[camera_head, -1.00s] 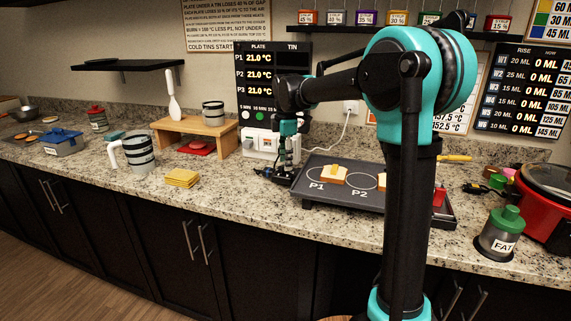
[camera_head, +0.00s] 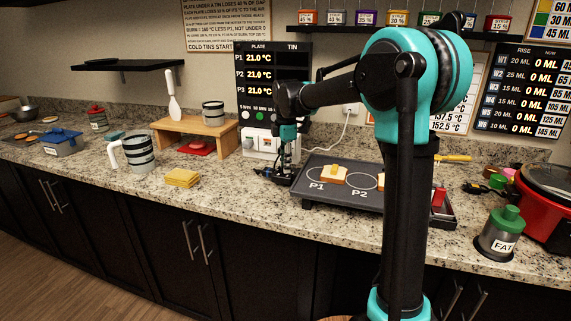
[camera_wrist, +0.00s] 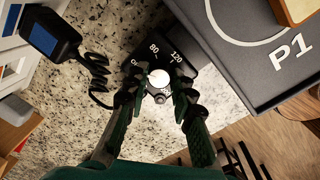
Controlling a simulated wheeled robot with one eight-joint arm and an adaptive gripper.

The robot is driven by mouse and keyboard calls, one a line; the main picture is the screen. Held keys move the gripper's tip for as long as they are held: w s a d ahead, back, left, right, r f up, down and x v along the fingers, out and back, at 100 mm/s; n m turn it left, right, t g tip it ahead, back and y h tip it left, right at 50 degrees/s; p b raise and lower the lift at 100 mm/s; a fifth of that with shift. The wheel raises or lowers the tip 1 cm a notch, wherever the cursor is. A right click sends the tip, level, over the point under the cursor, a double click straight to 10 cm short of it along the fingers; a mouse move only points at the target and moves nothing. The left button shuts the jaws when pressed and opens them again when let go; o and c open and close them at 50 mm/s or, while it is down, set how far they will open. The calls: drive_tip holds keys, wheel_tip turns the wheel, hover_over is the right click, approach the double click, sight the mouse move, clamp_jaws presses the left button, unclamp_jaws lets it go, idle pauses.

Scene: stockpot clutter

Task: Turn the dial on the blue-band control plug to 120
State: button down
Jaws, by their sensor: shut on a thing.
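The control plug (camera_wrist: 150,58) is a dark box on the counter beside the hot plate's edge, with white marks including 80 and 120 on its top. Its pale round dial (camera_wrist: 159,78) lies between my fingertips. My gripper (camera_wrist: 159,97) is shut on the dial from above; the fingers hide part of it, and I cannot tell the exact setting. A coiled black cord runs from the plug to a dark piece with a blue face (camera_wrist: 42,38). In the head view, my gripper (camera_head: 288,166) points down at the plug, left of the hot plate.
The grey hot plate (camera_head: 340,193) with rings P1 and P2 stands close on the right, yellow-topped blocks on it. A white unit (camera_head: 258,143) stands behind my gripper. Yellow squares (camera_head: 183,177) and a striped jug (camera_head: 138,153) are left, with clear counter between.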

drive_tip(key=shift+m, duration=0.4)
drive_tip(key=m, duration=0.5)
drive_tip(key=shift+a, duration=0.1)
drive_tip(key=m, duration=0.5)
drive_tip(key=shift+m+h, duration=0.3)
drive_tip(key=shift+m, duration=0.1)
drive_tip(key=m, duration=1.2)
drive_tip(key=shift+w+g, duration=0.1)
drive_tip(key=shift+g, duration=0.3)
drive_tip(key=c, duration=1.3)
unclamp_jaws()
drive_tip(key=shift+o, duration=0.2)
